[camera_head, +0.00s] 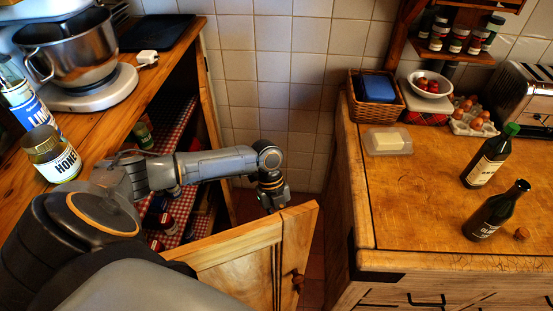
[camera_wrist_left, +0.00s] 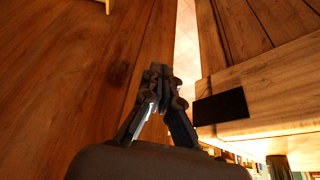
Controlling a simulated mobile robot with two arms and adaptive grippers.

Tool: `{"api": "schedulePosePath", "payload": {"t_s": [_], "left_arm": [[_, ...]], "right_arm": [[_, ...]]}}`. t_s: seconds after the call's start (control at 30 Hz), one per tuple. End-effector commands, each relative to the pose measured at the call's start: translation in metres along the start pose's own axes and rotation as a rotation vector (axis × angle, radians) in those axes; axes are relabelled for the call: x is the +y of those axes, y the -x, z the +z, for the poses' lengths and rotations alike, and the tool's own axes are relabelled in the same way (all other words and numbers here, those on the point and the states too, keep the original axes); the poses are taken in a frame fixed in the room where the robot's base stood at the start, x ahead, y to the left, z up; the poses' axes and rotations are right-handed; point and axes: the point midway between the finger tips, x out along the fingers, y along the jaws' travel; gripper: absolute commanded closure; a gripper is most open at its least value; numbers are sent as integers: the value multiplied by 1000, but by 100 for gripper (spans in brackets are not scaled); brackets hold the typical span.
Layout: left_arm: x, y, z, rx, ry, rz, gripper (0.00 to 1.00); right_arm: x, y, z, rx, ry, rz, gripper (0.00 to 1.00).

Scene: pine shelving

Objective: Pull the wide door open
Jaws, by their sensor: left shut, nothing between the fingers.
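The wide wooden door (camera_head: 235,268) stands swung out from the front of the left shelving cabinet, in the lower middle of the head view. A dark knob (camera_head: 298,281) is near its free end. The cabinet is open behind it. My left arm reaches over the cabinet opening, and my left gripper (camera_head: 272,203) points down just behind the door's top edge, on its inner side. In the left wrist view the gripper (camera_wrist_left: 160,78) is shut and empty beside a large wooden surface. Contact with the door cannot be told. My right gripper is not in view.
Shelves with red checked cloth (camera_head: 176,120) and jars lie inside the cabinet. A honey jar (camera_head: 52,155) and a mixer (camera_head: 80,60) stand on its top. A wooden counter (camera_head: 420,200) with bottles is at right, with a narrow floor gap between.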

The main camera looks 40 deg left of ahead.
Motion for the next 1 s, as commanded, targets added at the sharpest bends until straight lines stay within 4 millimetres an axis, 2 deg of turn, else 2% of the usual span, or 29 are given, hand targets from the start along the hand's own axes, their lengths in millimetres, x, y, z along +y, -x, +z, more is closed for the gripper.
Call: {"api": "schedulePosePath", "payload": {"t_s": [0.03,0.3,0.37,0.53,1.0], "left_arm": [[0,-20,2,1,-1,1,100],[0,-72,3,-1,0,0,100],[0,-65,-13,0,-3,0,100],[0,-74,-31,-1,-1,0,100],[0,-78,-37,-3,1,-1,100]], "right_arm": [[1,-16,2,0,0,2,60],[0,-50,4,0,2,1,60],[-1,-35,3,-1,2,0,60],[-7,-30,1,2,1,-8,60],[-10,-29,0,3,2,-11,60]]}}
